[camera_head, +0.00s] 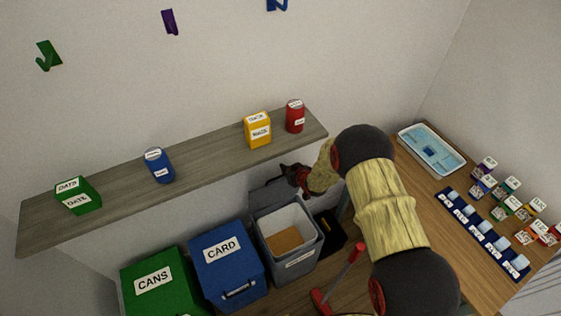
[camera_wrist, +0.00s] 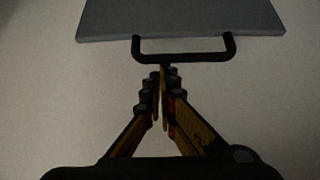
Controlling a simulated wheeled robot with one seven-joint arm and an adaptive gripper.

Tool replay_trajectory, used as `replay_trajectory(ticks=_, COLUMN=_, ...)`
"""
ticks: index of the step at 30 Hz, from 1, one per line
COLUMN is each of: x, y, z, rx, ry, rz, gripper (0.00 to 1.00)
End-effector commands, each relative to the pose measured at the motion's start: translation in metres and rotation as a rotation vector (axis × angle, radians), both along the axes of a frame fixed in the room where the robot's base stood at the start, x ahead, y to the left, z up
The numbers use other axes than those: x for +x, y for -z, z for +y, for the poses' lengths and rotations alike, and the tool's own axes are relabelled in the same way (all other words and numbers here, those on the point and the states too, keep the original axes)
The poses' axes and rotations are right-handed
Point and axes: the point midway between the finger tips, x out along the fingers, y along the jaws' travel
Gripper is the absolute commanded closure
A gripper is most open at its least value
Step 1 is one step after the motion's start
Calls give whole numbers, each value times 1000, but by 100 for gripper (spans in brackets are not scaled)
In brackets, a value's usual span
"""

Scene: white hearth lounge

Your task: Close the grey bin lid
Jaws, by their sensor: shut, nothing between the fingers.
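The grey bin (camera_head: 289,245) stands at the right end of the row of bins, with its lid (camera_head: 271,195) swung up at the back. Its inside shows a brown bottom. My gripper (camera_head: 290,171) is shut and empty, just above and right of the raised lid. In the wrist view the grey lid (camera_wrist: 180,18) is at the top, with its black handle (camera_wrist: 184,58) below it. My shut fingertips (camera_wrist: 160,70) appear at the handle's bar; I cannot tell whether they touch it.
A shelf (camera_head: 205,170) with a green box, a blue can, a yellow box and a red can runs above the bins. A blue CARD bin (camera_head: 227,270) and a green CANS bin (camera_head: 165,295) stand to the left, both lids down. A wooden table (camera_head: 460,240) with small boxes is at the right.

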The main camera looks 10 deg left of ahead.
Motion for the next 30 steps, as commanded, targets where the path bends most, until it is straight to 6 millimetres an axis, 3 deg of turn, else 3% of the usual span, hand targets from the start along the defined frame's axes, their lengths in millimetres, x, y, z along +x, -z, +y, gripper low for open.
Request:
replay_trajectory(ticks=6, x=-51, y=20, z=-39, rx=-1, ry=3, rz=4, gripper=100)
replay_trajectory(ticks=15, x=-103, y=53, z=-78, rx=-1, ry=2, rz=3, gripper=100)
replay_trajectory(ticks=22, x=-123, y=69, z=-93, rx=0, ry=1, rz=1, gripper=100)
replay_trajectory(ticks=30, x=-129, y=73, z=-98, rx=0, ry=0, rz=0, gripper=100)
